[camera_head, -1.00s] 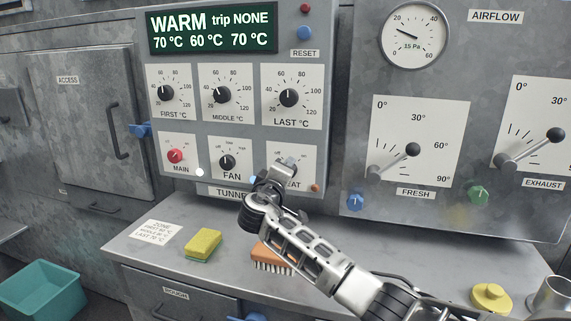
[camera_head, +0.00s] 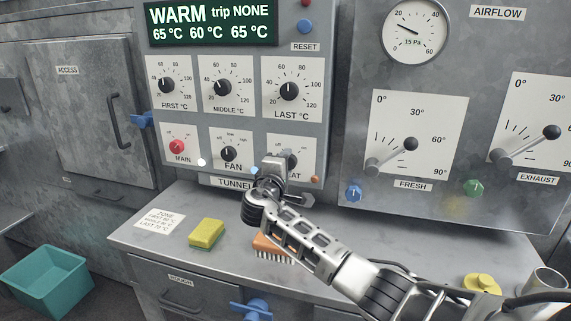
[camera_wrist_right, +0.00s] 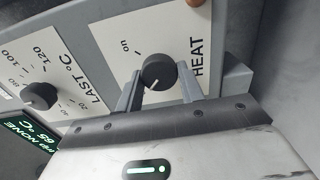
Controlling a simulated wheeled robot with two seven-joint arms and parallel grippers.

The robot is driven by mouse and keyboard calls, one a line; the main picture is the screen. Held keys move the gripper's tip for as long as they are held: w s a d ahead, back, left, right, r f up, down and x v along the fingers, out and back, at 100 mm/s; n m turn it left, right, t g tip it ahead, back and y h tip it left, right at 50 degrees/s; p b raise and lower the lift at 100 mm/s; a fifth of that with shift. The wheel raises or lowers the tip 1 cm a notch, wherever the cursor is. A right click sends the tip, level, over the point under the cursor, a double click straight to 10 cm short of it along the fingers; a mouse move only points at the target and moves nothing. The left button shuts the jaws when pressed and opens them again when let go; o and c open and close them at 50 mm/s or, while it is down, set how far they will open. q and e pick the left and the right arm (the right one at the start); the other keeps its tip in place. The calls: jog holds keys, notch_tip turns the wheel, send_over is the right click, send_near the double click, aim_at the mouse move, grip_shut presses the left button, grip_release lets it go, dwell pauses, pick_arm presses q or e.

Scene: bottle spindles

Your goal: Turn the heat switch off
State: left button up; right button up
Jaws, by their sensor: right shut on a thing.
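The heat switch is a round dark knob (camera_wrist_right: 157,72) on a white plate (camera_head: 306,142) marked HEAT, at the lower right of the tunnel panel. My right gripper (camera_head: 272,166) is at this plate and covers much of it in the head view. In the right wrist view its two fingers (camera_wrist_right: 160,92) are shut on the knob, one on each side. The knob's white pointer line faces lower left in that view, away from the "on" label at upper left. The "off" label is hidden. My left gripper is out of view.
The fan knob (camera_head: 228,154) and red main knob (camera_head: 177,146) sit left of the heat plate. The display (camera_head: 211,25) reads WARM, trip NONE, 65, 60, 65 °C. A yellow sponge (camera_head: 206,234) and an orange brush (camera_head: 268,246) lie on the counter below.

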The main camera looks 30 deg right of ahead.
jog(key=shift+f, duration=0.15)
jog(key=o, duration=1)
jog(key=shift+c, duration=0.2)
jog(key=shift+s+a, duration=0.1)
jog(key=b+v, duration=0.1)
jog(key=v, duration=1.5)
